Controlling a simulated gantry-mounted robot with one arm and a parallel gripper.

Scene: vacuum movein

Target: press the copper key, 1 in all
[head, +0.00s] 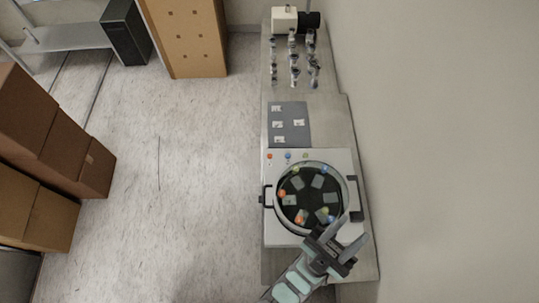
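A white square unit (273,233) on the bench holds a round dark chamber (297,196) with a clear rim. Small orange, blue and yellow-green balls and several grey plates are inside the chamber. My gripper (353,230) is over the unit's front right corner, with its two fingers spread apart and nothing seen between them. It is well away from the orange key. My gripper hides part of the unit's front right.
A grey mat (289,112) with several small pale pieces lies behind the unit. Several small metal parts (294,60) and a cream-and-black device (291,19) stand farther back. A wall (430,130) borders the bench on the right. Open floor (190,180) lies to the left.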

